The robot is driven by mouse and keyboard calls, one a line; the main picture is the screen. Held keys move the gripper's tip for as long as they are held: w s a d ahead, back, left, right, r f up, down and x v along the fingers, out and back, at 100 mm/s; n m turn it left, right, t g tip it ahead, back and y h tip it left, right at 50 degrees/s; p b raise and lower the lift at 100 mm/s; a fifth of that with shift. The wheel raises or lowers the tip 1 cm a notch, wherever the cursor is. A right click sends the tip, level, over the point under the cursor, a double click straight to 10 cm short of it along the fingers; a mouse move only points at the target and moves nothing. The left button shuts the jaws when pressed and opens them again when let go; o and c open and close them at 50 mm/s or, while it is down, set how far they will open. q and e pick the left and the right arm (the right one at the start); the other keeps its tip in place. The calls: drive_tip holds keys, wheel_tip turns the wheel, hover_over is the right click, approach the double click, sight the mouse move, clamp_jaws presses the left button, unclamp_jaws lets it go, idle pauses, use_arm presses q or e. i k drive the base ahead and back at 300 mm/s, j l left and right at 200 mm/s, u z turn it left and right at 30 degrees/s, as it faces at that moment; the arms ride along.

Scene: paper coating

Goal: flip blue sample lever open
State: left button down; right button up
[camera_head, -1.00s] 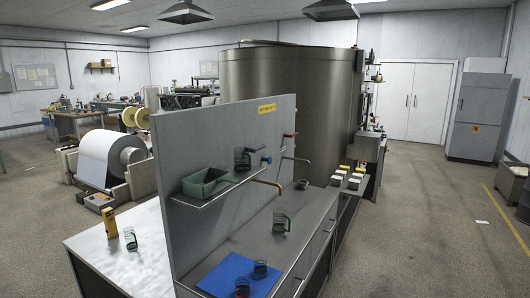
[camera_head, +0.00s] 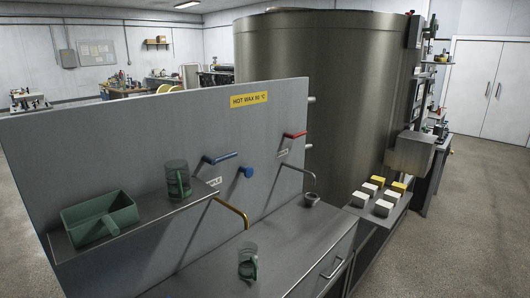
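The blue sample lever (camera_head: 222,158) sticks out sideways from the grey upright panel (camera_head: 130,135), above a small label that ends in "PLE". A round blue knob (camera_head: 247,172) sits just right of and below it. A curved brass spout (camera_head: 232,208) comes out of the panel below them, over the metal counter (camera_head: 290,238). Neither of my grippers is in view, so I cannot see their position or state.
A red lever (camera_head: 295,135) sits further right, above a steel spout (camera_head: 300,168) and a small grey cup (camera_head: 311,198). A shelf (camera_head: 70,248) holds a green bin (camera_head: 98,220) and a green mug (camera_head: 176,180). Another mug (camera_head: 248,262) stands on the counter. A large tank (camera_head: 330,90) rises behind.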

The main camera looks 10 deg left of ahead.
sight(208, 160)
drive_tip(key=i+l, duration=0.25)
drive_tip(key=l, duration=0.15)
drive_tip(key=i+l+u, duration=0.1)
drive_tip(key=i+l, duration=0.45)
drive_tip(key=l, duration=0.2)
